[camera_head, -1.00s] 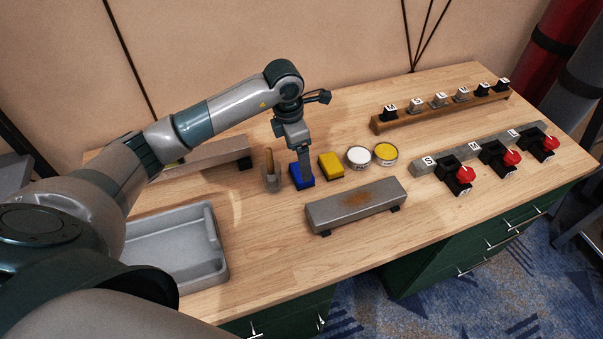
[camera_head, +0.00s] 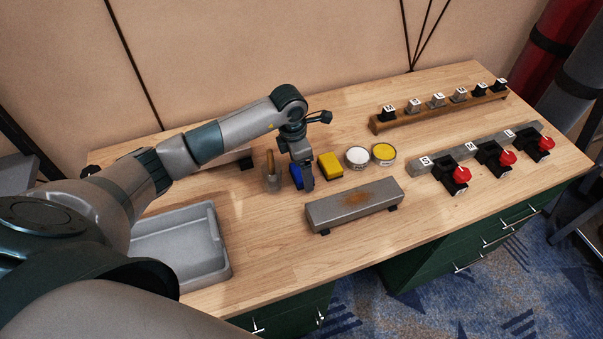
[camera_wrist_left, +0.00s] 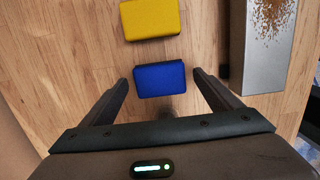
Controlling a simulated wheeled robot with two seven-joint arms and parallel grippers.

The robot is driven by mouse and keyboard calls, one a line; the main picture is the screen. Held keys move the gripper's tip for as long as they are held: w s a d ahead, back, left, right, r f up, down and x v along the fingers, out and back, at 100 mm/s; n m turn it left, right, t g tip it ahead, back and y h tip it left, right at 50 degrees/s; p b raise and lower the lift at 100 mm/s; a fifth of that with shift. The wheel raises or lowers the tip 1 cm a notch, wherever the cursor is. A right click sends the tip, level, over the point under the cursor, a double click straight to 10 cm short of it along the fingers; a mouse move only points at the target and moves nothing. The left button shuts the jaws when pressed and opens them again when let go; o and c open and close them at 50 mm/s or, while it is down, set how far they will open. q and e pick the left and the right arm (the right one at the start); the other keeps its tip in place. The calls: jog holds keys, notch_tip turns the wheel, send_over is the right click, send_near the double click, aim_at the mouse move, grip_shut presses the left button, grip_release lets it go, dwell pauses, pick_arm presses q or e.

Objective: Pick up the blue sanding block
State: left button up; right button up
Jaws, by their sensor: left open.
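The blue sanding block (camera_head: 296,175) lies on the wooden bench, partly hidden behind my left gripper (camera_head: 306,184) in the head view. In the left wrist view the whole blue block (camera_wrist_left: 160,79) shows ahead of and between the lines of the two fingers. My left gripper (camera_wrist_left: 163,86) is open and empty, with one finger to each side of the block. I cannot tell how high the fingertips are above the bench. My right gripper is not in view.
A yellow block (camera_head: 330,166) lies just right of the blue one. A jar with a brush (camera_head: 271,179) stands close on its left. Two round tins, white (camera_head: 357,157) and yellow (camera_head: 383,153), stand further right. A rusty metal bar (camera_head: 353,204) lies in front. A grey tray (camera_head: 222,254) is at left.

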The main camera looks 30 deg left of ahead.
pick_arm(q)
jog(key=c, duration=1.1)
jog(key=shift+c, duration=0.2)
jog(key=shift+r, duration=0.1)
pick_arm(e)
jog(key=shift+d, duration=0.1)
pick_arm(q)
jog(key=shift+r+b, duration=0.6)
jog(key=shift+r, duration=0.2)
jog(key=shift+w+d+r+b, duration=0.15)
jog(key=shift+r+b, duration=0.2)
jog(key=shift+r, duration=0.25)
jog(key=shift+s+d+r+b, duration=0.15)
jog(key=shift+r+b, duration=0.15)
jog(key=shift+r, duration=0.3)
pick_arm(e)
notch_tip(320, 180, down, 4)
jog(key=b, duration=0.2)
pick_arm(q)
jog(key=w+d+r+b, duration=0.2)
jog(key=w+d+r, duration=0.2)
jog(key=d+r, duration=0.3)
jog(key=shift+d, duration=1.65)
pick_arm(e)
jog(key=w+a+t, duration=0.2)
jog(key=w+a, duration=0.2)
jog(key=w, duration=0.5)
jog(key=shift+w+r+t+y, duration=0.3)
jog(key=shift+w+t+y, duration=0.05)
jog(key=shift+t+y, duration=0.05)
